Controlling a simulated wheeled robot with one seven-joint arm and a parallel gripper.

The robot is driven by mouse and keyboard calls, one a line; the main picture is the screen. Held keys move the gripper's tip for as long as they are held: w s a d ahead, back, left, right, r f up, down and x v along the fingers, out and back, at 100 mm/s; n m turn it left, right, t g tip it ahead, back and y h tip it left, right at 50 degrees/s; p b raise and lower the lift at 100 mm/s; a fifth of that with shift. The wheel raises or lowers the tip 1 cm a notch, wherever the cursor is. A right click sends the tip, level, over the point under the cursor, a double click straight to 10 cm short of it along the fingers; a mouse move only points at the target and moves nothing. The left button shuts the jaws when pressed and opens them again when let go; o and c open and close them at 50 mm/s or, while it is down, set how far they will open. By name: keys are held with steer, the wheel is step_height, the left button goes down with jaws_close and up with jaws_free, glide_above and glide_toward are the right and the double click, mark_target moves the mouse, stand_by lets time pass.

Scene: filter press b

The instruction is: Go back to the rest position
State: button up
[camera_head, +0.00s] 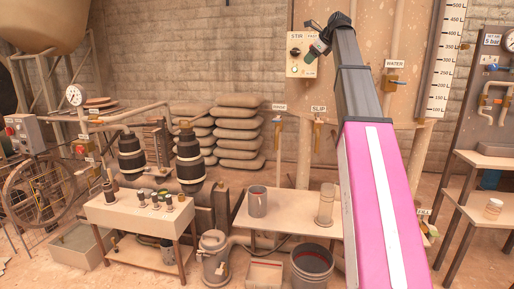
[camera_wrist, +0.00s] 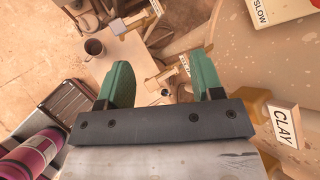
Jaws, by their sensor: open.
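My gripper (camera_head: 317,48) is at the far end of my raised arm in the head view, just right of the stir control panel (camera_head: 303,52) on the wall. In the wrist view my gripper (camera_wrist: 163,85) shows two green fingers standing wide apart. It is open and nothing is between the fingers except the background. A sign reading CLAY (camera_wrist: 284,127) is right of the fingers in the wrist view, and part of a panel marked SLOW (camera_wrist: 272,12) is at the top right. Whether my gripper touches the panel I cannot tell.
A table (camera_head: 283,223) holds a grey mug (camera_head: 257,201) and a clear cylinder (camera_head: 326,204). Left of it is a bench (camera_head: 130,213) with several small bottles. A bucket (camera_head: 312,265) stands on the floor. A shelf rack (camera_head: 480,160) is at right.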

steer(key=s+a+f+n+g+h, duration=0.1)
steer(key=s+f+n, duration=0.2)
steer(key=f, duration=1.2)
steer(key=s+a+f+n+g+h, duration=0.15)
steer(key=f+n, duration=0.25)
steer(key=f, duration=1.1)
steer(key=s+f+n+g, duration=0.1)
steer(key=s+f+n, duration=0.2)
steer(key=f, duration=1.2)
steer(key=s+a+f+n+g+h, duration=0.1)
steer(key=s+f+n+g+h, duration=0.2)
steer(key=s+f+n, duration=1)
steer(key=s+f+g, duration=0.1)
steer(key=s+f, duration=1.2)
steer(key=f, duration=0.3)
steer(key=shift+a, duration=0.4)
steer(key=shift+d, duration=0.1)
